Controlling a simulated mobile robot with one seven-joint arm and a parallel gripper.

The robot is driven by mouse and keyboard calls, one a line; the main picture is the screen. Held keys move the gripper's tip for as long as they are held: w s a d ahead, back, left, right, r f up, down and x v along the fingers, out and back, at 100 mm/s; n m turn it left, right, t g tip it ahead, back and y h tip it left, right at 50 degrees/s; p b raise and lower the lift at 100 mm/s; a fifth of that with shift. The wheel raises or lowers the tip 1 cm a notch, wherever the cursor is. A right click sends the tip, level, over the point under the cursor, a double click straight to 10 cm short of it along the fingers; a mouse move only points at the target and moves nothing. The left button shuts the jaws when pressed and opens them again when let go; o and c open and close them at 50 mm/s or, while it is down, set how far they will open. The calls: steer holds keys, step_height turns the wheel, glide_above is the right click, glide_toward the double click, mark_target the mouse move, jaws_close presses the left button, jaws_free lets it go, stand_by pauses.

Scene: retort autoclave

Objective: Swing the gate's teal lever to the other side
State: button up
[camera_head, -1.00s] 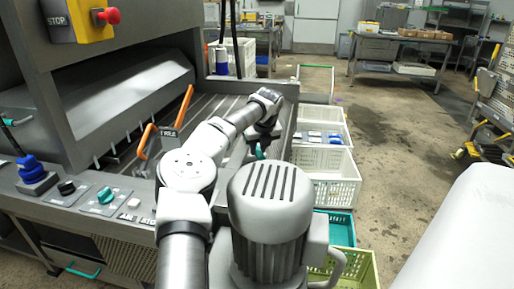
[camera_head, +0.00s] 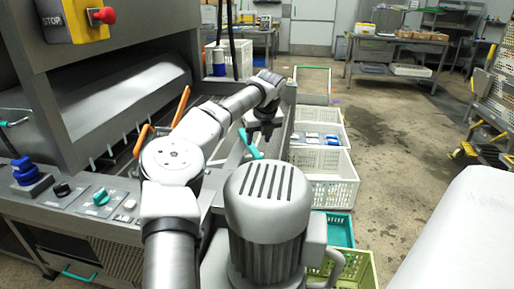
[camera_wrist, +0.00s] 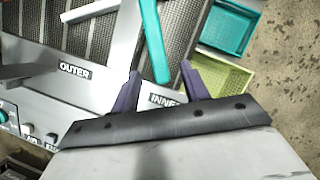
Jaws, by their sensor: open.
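The teal lever (camera_head: 249,143) shows in the head view at the near right part of the machine's slatted bed, close to my gripper (camera_head: 265,134). In the wrist view the lever (camera_wrist: 153,40) is a flat teal bar running from the top edge down to a rounded end near the INNER label (camera_wrist: 165,99). My gripper (camera_wrist: 161,72) is open, with its two dark fingers apart. The lever's end appears between the fingers in that view. I cannot tell whether a finger touches it. The OUTER label (camera_wrist: 75,69) lies to the left. The lever's far end is cut off.
White crates (camera_head: 325,178) and a teal crate (camera_head: 340,229) stand along the machine's right side, with a green crate (camera_wrist: 218,83) by them. Orange handles (camera_head: 181,106) rise from the bed. Open floor lies to the right.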

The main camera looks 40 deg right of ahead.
steer(key=v, duration=0.8)
steer(key=shift+r+b, duration=0.15)
steer(key=shift+b, duration=0.15)
